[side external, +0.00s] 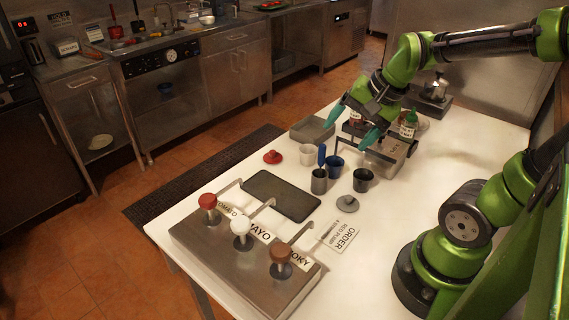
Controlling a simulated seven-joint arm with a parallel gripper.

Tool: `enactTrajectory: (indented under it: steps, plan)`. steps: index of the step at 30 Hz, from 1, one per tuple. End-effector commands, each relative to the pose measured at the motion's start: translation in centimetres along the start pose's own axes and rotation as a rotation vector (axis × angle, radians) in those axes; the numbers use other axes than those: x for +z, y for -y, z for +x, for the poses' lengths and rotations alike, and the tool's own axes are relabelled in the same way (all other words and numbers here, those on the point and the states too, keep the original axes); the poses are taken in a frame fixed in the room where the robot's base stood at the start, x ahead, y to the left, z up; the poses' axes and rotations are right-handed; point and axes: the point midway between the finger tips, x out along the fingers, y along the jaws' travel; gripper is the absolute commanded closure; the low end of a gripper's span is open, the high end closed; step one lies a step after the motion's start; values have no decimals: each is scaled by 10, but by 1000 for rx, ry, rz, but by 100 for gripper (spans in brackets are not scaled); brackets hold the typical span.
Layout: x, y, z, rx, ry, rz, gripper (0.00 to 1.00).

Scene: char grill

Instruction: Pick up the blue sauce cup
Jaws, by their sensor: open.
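The blue sauce cup (335,166) is small and dark blue and stands upright on the white table. It is between a grey cup (319,182) holding a blue-handled utensil and a darker black cup (362,181). A white cup (306,154) stands to its upper left. My gripper (352,127) has teal fingers spread wide and nothing between them. It hangs above the table, higher in the picture than the blue cup and apart from it.
A metal box (393,151) and grey tray (312,130) lie near my gripper. A black tray (282,196), red lid (273,157), grey lid (345,201) and order card (340,236) lie on the table (460,150). A sauce pump station (200,245) stands at the front.

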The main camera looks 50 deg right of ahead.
Motion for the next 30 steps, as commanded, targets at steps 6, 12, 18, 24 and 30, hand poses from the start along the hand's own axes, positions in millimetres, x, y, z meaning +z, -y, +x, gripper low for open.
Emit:
enactTrajectory:
  steps: [6,12,18,24,30]
  plan:
    - [-60,-27,18,70,-47,828,19]
    - [-93,-44,24,70,-109,1480,19]
    - [-101,-42,22,34,-130,1833,19]
    - [-100,-43,32,32,-131,1924,19]
    - [-101,-48,73,39,-133,1923,19]
